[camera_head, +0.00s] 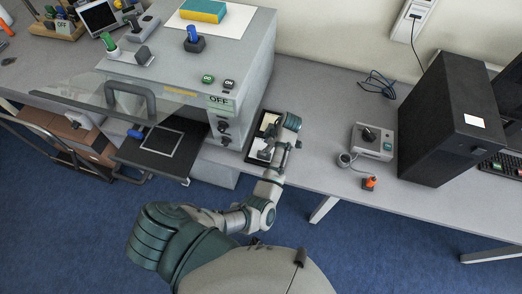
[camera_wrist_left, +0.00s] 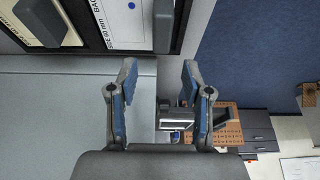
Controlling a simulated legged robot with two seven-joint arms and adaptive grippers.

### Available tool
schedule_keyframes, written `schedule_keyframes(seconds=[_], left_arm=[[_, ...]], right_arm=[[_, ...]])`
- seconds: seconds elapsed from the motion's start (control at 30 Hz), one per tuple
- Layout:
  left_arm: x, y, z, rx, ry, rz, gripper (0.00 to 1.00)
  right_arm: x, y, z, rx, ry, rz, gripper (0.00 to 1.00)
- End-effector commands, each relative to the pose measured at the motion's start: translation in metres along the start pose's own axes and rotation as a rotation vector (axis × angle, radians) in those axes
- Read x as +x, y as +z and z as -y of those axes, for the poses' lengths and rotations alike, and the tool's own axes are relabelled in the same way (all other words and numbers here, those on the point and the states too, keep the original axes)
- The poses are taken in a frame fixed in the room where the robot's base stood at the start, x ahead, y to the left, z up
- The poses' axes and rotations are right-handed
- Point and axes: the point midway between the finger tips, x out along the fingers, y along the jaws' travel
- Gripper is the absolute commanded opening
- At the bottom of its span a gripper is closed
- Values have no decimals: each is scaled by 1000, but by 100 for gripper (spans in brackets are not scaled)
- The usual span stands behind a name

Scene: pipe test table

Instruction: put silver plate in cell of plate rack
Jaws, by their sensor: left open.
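A black tray with cream cells (camera_head: 248,148), which may be the plate rack, lies on the bench right of the grey machine. My left gripper (camera_head: 265,152) is over this tray and hides part of it. In the left wrist view my left gripper (camera_wrist_left: 159,78) is open, with nothing between its fingertips. The tray's black frame (camera_wrist_left: 182,28) and its cream labelled cells are beyond the fingers, at the top. A dark grey piece (camera_wrist_left: 40,20) stands over one cell. I cannot tell the silver plate for certain. My right gripper is not in view.
The grey machine (camera_head: 180,75) stands left of the tray, with a clear raised guard and a black drawer (camera_head: 160,150) pulled out. A control box (camera_head: 373,141) and a black computer tower (camera_head: 448,120) stand right. The bench between tray and control box is clear.

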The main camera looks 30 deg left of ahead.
Motion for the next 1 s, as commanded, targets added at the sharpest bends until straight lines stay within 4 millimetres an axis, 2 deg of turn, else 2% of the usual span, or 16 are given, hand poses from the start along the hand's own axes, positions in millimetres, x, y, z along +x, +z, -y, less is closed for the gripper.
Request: schedule_keyframes(seconds=[0.1,0.2,0.5,0.63,0.87,1.0], left_arm=[[-23,5,1,2,4,-3,50],[-32,5,1,3,2,-4,50],[-28,-5,-1,2,-2,8,50],[-27,-7,-2,2,-2,10,50],[-29,-1,2,12,1,3,50],[-2,-11,23,138,29,3,50]], right_arm=[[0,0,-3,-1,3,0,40],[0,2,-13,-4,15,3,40],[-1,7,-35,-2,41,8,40],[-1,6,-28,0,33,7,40],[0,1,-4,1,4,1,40],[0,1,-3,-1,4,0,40]])
